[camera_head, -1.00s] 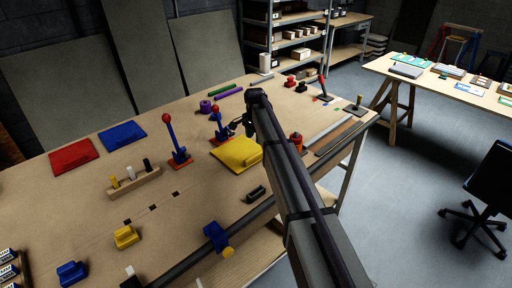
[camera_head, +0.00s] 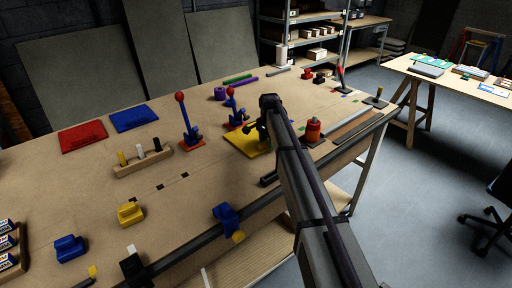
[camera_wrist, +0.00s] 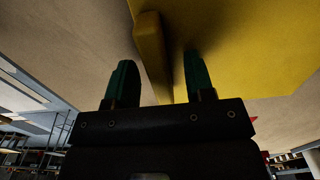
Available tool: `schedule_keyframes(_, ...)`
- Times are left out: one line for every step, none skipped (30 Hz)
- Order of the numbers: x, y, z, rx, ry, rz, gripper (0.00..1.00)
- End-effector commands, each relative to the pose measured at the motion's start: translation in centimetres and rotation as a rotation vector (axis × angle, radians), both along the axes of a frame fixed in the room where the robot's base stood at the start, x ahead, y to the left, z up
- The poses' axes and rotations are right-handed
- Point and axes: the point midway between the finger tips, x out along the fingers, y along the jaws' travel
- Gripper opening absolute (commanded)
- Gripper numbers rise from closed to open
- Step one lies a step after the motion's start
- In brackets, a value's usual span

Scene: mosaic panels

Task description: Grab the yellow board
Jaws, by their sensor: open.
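The yellow board (camera_head: 240,140) lies flat on the workbench, partly hidden by my arm in the head view. In the wrist view the board (camera_wrist: 260,65) fills the upper right, with a raised yellow bar (camera_wrist: 151,50) along its edge. My gripper (camera_head: 261,133) is over the board's right part. In the wrist view my gripper's green fingers (camera_wrist: 160,75) are apart, one on each side of the bar in the picture. I see no grip on it, and contact cannot be told.
Upright levers with red knobs (camera_head: 180,97) stand left of the board. A red-orange cylinder (camera_head: 313,130) stands just right of my arm. Red (camera_head: 83,137) and blue (camera_head: 134,118) boards lie at the back left. A dark rail runs along the bench's front.

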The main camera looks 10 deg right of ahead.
Motion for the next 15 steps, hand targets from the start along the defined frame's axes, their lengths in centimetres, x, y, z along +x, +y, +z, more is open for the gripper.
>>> schedule_keyframes(-0.01,-0.01,-0.65,0.0,0.0,0.0,0.49)
schedule_keyframes(0.0,0.0,-0.53,0.0,0.0,0.0,0.49)
schedule_keyframes(0.01,-0.01,-0.34,0.0,0.0,0.0,0.49)
schedule_keyframes(0.0,0.0,-0.26,0.0,0.0,0.0,0.49)
schedule_keyframes(0.01,-0.01,-0.24,0.0,0.0,0.0,0.49)
schedule_keyframes(0.01,-0.01,-0.23,0.0,0.0,0.0,0.49)
schedule_keyframes(0.0,0.0,-0.23,0.0,0.0,0.0,0.47)
schedule_keyframes(0.0,0.0,-0.23,0.0,0.0,0.0,0.44)
schedule_keyframes(0.0,0.0,-0.22,0.0,0.0,0.0,0.4)
schedule_keyframes(0.0,0.0,-0.22,0.0,0.0,0.0,0.37)
schedule_keyframes(0.0,0.0,-0.22,0.0,0.0,0.0,0.35)
schedule_keyframes(0.0,0.0,-0.22,0.0,0.0,0.0,0.31)
schedule_keyframes(0.0,0.0,-0.22,0.0,0.0,0.0,0.28)
schedule_keyframes(0.0,0.0,-0.22,0.0,0.0,0.0,0.25)
schedule_keyframes(0.0,0.0,-0.22,0.0,0.0,0.0,0.21)
